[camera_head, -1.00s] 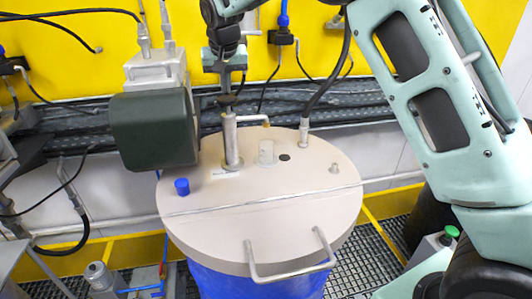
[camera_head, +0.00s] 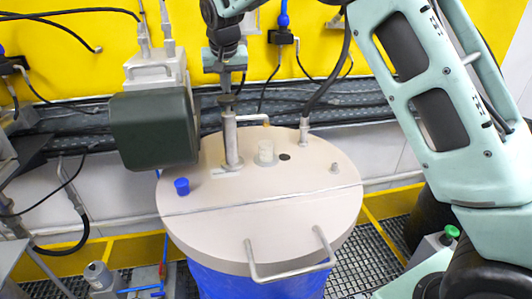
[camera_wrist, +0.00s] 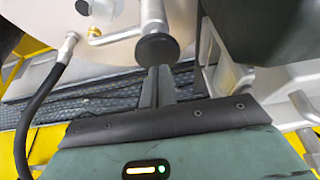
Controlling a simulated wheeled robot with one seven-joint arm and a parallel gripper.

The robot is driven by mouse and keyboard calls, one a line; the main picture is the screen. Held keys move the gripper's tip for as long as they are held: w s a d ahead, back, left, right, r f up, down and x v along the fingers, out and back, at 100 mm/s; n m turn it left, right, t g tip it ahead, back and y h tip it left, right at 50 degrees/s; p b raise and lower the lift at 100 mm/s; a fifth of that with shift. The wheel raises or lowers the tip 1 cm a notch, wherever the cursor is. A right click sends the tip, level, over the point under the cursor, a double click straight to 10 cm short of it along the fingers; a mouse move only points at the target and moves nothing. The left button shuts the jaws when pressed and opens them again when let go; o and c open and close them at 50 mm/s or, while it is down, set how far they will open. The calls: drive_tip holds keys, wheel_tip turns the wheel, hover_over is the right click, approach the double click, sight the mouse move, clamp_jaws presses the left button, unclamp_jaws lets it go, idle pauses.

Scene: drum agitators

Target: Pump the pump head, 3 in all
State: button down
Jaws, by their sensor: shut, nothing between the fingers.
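The pump stands upright on the round beige drum lid as a grey metal cylinder (camera_head: 231,140) with a side spout (camera_head: 254,120). Its dark round pump head (camera_head: 228,101) is on top and also shows in the wrist view (camera_wrist: 157,49). My gripper (camera_wrist: 157,73) is shut and empty, its fingertips at the pump head's edge in that view. In the head view my gripper (camera_head: 226,88) is just above the pump head, pointing down. I cannot tell whether they touch. A small clear cup (camera_head: 265,152) stands on the lid below the spout's end.
The lid (camera_head: 290,205) covers a blue drum (camera_head: 255,282) and has a front handle (camera_head: 290,268). A blue cap (camera_head: 182,187) sits on the lid. A dark box-shaped unit (camera_head: 153,129) stands close left of the pump. A black hose (camera_head: 325,83) rises behind the lid.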

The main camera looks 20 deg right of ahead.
sight(227, 98)
drive_tip(key=shift+f+b, duration=1.35)
drive_tip(key=shift+f, duration=0.8)
drive_tip(key=shift+r, duration=0.1)
drive_tip(key=shift+r+p, duration=1.75)
drive_tip(key=shift+r, duration=0.45)
drive_tip(key=shift+f, duration=0.15)
